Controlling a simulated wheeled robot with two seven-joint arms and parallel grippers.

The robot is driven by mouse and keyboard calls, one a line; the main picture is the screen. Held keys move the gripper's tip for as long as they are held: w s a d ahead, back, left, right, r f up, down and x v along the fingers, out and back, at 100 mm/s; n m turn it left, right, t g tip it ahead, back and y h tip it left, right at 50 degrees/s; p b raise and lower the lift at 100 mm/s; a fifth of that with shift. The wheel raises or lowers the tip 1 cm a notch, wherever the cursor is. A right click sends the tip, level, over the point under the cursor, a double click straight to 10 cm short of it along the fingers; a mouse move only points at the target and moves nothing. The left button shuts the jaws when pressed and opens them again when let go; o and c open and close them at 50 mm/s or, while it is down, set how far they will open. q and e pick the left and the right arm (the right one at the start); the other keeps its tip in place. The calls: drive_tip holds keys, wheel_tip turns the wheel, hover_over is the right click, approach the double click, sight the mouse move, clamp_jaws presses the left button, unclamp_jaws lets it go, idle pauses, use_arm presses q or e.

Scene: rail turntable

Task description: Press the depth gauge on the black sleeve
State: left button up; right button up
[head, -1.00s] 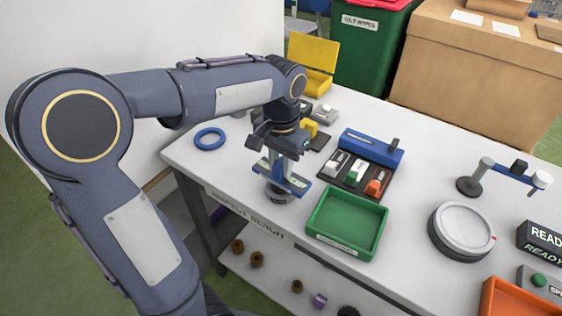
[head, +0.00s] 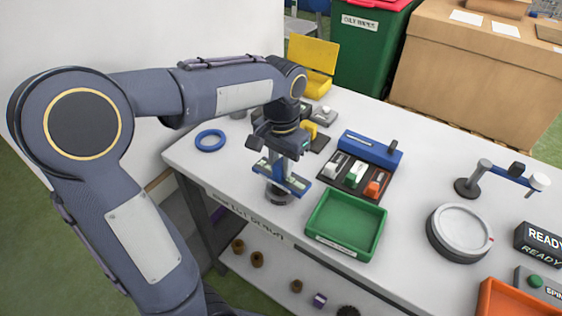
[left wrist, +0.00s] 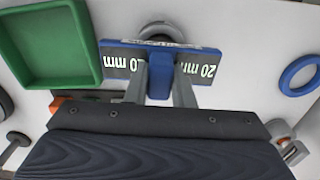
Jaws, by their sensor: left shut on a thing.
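My left gripper (head: 284,160) is shut on the depth gauge (head: 282,180), a blue crossbar tool with dark label panels. In the left wrist view the gauge (left wrist: 120,62) lies across between the two fingers (left wrist: 160,85), with white "20 mm" lettering on one panel. A dark round sleeve (head: 279,195) stands on the table directly below the gauge in the head view. In the left wrist view its grey rim (left wrist: 160,27) shows partly beyond the gauge. The gauge hides much of the sleeve, and I cannot tell whether the two touch. My right gripper is not in view.
A green tray (head: 345,228) stands just right of the sleeve. A blue-backed rack (head: 370,150) with several coloured pieces is behind it. A blue ring (head: 210,140) lies to the left. A round grey turntable (head: 460,230) stands farther right. The table's front edge is close.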

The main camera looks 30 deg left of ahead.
use_arm(q)
drive_tip(key=shift+r+p, duration=2.6)
drive_tip(key=shift+r, duration=0.6)
drive_tip(key=shift+f, duration=0.1)
